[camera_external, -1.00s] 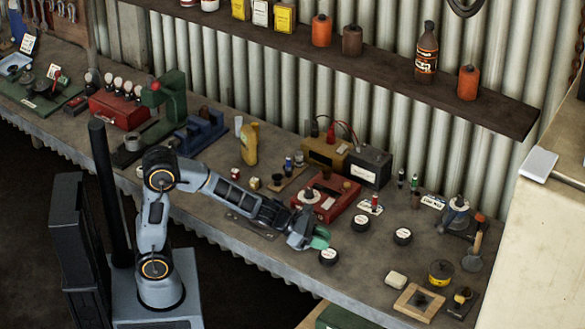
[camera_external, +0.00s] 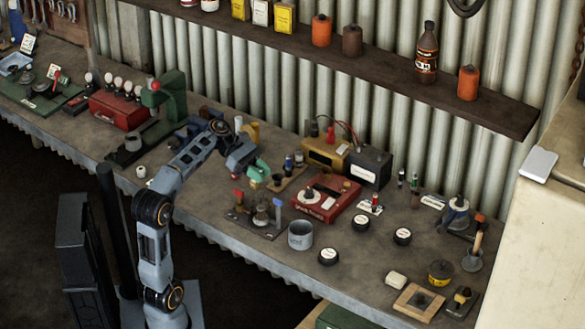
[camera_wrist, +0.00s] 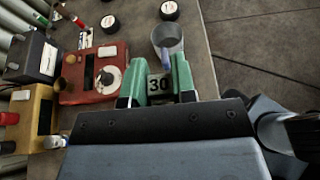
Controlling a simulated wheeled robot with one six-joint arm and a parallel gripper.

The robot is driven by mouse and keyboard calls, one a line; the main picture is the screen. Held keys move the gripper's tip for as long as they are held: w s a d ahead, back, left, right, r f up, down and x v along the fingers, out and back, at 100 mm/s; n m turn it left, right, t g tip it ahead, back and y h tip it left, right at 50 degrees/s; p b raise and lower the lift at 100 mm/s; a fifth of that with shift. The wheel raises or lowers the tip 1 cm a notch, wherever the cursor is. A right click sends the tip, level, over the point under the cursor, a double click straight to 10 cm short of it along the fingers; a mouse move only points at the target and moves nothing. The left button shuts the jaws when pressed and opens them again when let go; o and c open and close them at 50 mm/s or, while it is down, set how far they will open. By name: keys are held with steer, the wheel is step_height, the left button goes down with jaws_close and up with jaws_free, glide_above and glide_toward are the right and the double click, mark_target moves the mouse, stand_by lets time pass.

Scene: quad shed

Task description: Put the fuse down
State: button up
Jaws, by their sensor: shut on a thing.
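My gripper (camera_external: 258,172) points down over the bench in the external view, left of the red instrument.
A red instrument (camera_external: 330,199) stands to the right, with a yellow box (camera_external: 325,153) and a black battery (camera_external: 368,166) behind. A dark board (camera_external: 262,230) with upright tools and a grey can (camera_external: 300,236) stand in front. Black round tins (camera_external: 361,222) lie farther right.

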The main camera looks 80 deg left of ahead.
steer(key=w+a+f+b, duration=0.1)
steer(key=w+a+f, duration=0.1)
steer(key=f, duration=0.1)
steer(key=w+a+f+b, duration=0.1)
steer(key=w+a+f, duration=0.2)
steer(key=w+a+f+b, duration=0.2)
steer(key=w+f, duration=0.1)
steer(key=f, duration=0.1)
steer(key=shift+w+a, duration=0.1)
steer(key=shift+a, duration=0.3)
steer(key=shift+w+f, duration=0.15)
steer(key=shift+f, duration=0.15)
step_height(320, 180, down, 3)
steer(key=shift+w+a+f+b, duration=0.15)
steer(key=shift+b, duration=1.1)
steer(key=shift+f, duration=0.1)
